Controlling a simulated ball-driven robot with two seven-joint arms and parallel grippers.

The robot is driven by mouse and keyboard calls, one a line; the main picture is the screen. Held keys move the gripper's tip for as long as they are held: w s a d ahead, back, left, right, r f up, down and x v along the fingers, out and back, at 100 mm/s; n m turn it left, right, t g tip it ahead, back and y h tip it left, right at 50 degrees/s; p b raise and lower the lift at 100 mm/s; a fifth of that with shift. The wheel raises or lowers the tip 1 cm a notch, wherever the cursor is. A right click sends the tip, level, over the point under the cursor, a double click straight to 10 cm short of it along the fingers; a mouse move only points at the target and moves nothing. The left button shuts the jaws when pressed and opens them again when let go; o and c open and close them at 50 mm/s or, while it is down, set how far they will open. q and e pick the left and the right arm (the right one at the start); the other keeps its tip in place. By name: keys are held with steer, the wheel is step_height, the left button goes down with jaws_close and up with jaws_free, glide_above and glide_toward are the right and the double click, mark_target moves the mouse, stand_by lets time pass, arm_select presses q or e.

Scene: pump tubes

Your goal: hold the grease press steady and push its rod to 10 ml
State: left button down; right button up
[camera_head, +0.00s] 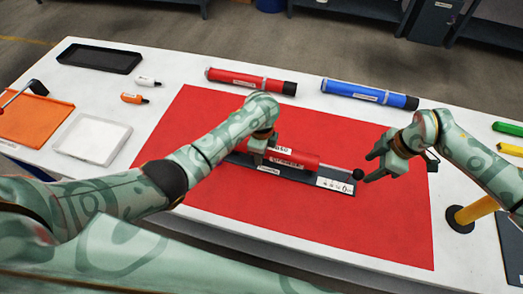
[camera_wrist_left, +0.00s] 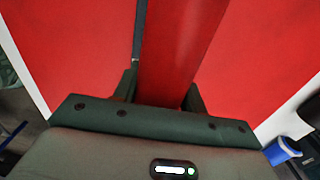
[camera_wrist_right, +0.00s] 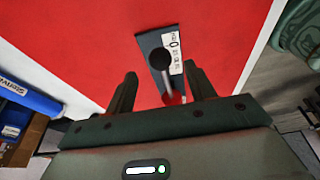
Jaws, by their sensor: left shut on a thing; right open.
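The grease press (camera_head: 292,160) is a red tube lying on a dark base with a white scale strip (camera_head: 335,185), on the red mat (camera_head: 220,205). Its grey rod (camera_head: 333,169) sticks out to the right and ends in a black knob (camera_head: 358,174). My left gripper (camera_head: 260,152) is shut around the red tube, which also shows between its fingers in the left wrist view (camera_wrist_left: 170,60). My right gripper (camera_head: 372,168) is open just right of the knob. In the right wrist view, the knob (camera_wrist_right: 160,59) appears ahead of the parted fingers. The scale's reading is too small to make out.
A red tube (camera_head: 235,79) and a blue tube (camera_head: 358,92) lie behind the mat. A black tray (camera_head: 100,57), white tray (camera_head: 92,138), orange tray (camera_head: 35,115) and small bottles (camera_head: 134,98) are at left. A yellow post (camera_head: 475,210) stands at right.

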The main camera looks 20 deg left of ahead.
mark_target(362, 172)
steer(key=x, duration=0.6)
steer(key=shift+a+f, duration=0.1)
steer(key=shift+f, duration=0.2)
steer(key=shift+c, duration=0.3)
steer(key=c, duration=1)
